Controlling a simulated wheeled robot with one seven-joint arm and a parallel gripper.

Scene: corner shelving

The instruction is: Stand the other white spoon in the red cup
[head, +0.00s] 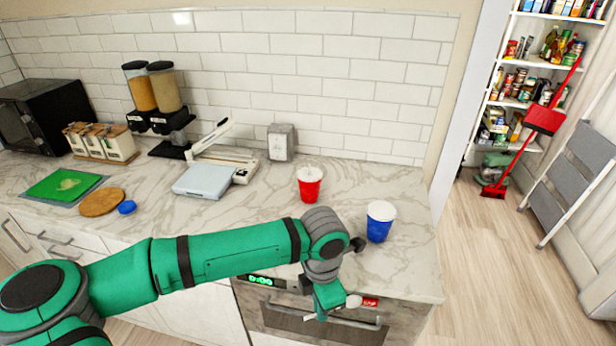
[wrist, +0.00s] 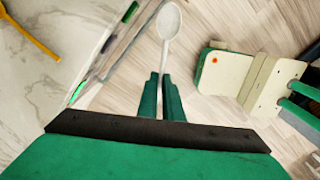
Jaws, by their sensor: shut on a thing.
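My gripper (wrist: 161,82) is shut on a white spoon (wrist: 168,22). The spoon's bowl points away from the fingers, toward the top of the wrist view. In the head view, my gripper (head: 332,303) is in front of the counter's front edge, and the white spoon end (head: 353,301) shows just right of it. The red cup (head: 310,190) stands upright on the counter, farther back and to the left of the gripper. Its rim and inside look white; whether anything is in it is too small to tell. The cup is not seen in the wrist view.
A blue cup (head: 380,226) stands on the counter to the right of the red cup, near my wrist. A pale blue scale-like device (head: 205,181) and a grey box (head: 281,142) are farther left and back. Open counter lies around the red cup. An oven front is below.

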